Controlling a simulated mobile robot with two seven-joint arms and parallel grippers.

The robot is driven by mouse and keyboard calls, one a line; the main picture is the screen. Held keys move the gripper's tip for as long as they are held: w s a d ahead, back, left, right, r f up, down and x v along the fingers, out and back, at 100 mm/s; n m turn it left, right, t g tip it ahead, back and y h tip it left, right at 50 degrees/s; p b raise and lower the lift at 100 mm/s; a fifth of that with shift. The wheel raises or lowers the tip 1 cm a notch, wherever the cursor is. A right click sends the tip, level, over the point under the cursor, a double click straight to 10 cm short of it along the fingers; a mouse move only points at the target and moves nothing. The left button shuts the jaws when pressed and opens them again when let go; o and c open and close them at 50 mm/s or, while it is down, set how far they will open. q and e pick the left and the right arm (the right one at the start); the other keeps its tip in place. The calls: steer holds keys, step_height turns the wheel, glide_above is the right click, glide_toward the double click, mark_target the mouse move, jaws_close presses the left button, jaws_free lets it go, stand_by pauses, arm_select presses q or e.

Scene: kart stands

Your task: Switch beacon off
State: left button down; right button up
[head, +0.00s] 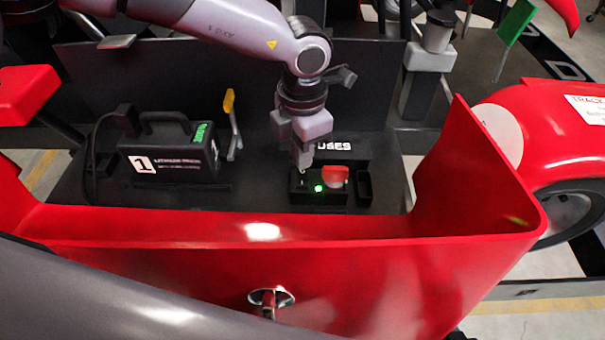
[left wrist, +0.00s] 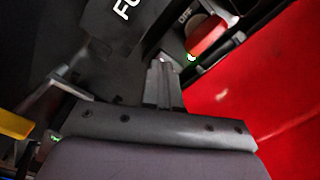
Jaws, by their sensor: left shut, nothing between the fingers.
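A small black switch box with a red cap or lever (head: 335,174) and a lit green light (head: 319,188) sits inside the red kart bay, in front of the black box marked FUSES (head: 345,147). My right gripper is not in view.
A black battery box marked 1 (head: 170,152) stands at the left in the bay, with a yellow-tipped lever (head: 230,105) beside it. The red bay wall (head: 250,228) runs along the front. A green flag (head: 515,22) stands at the upper right.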

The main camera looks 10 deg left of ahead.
arm_select(q)
steer(key=shift+f+b, duration=0.85)
steer(key=shift+f, duration=0.2)
stand_by(0.9)
steer(key=shift+r, duration=0.1)
steer(key=shift+r+p, duration=2)
steer(key=shift+r, duration=1.5)
steer(key=shift+f, duration=0.1)
